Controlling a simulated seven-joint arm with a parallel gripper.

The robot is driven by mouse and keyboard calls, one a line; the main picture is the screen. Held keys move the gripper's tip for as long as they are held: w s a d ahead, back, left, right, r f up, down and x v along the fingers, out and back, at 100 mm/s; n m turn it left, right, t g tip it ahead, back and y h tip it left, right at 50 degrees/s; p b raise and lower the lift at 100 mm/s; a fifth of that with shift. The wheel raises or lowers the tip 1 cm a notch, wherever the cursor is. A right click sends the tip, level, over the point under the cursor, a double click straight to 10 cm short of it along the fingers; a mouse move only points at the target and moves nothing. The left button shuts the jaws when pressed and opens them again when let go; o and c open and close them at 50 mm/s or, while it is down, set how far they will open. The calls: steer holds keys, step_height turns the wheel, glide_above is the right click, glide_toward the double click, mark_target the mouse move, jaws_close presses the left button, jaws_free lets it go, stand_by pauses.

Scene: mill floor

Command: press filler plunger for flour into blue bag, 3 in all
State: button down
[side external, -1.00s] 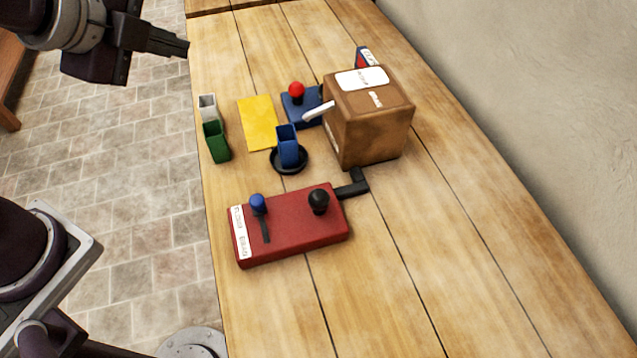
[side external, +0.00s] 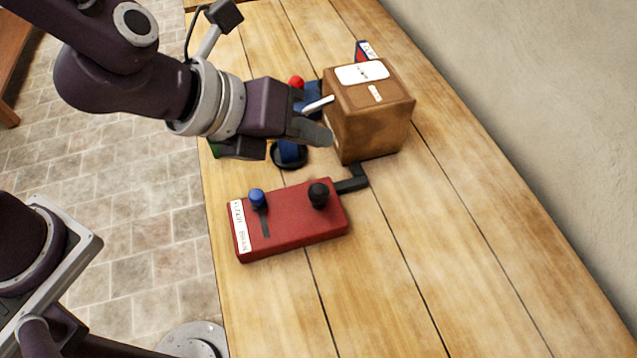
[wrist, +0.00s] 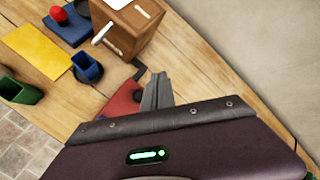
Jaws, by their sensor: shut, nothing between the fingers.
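The brown filler box (side external: 365,115) has a white spout or handle (side external: 318,104) on its left side. The blue bag (side external: 291,153) stands upright in a round black holder (side external: 289,166), partly hidden by my gripper; it shows better in the wrist view (wrist: 85,67). The red control box (side external: 290,228) carries a black knob (side external: 319,195) and a blue-knobbed lever (side external: 257,198) at the back end of its slot. My gripper (side external: 325,136) is shut and empty, above the table between the filler box and red box, touching neither knob.
A blue base (wrist: 72,30) with a red ball knob (wrist: 58,14) stands left of the filler box. A yellow mat (wrist: 38,52) and a green bag (wrist: 18,92) lie further left. The table's front right (side external: 430,270) is clear.

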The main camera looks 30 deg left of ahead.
glide_toward(324, 186)
steer(key=shift+w+d+f, duration=0.4)
steer(key=shift+w+d, duration=0.05)
steer(key=shift+w, duration=0.25)
steer(key=shift+w+d+f, duration=0.35)
steer(key=shift+w+d, duration=0.15)
steer(key=shift+w, duration=0.25)
steer(key=shift+w+d+f, duration=0.4)
steer(key=shift+w+d, duration=0.05)
steer(key=shift+w, duration=0.25)
steer(key=shift+f, duration=0.1)
steer(key=shift+f, duration=0.3)
steer(key=shift+f, duration=0.95)
stand_by(1.1)
steer(key=shift+r, duration=1.35)
steer(key=shift+r, duration=2.5)
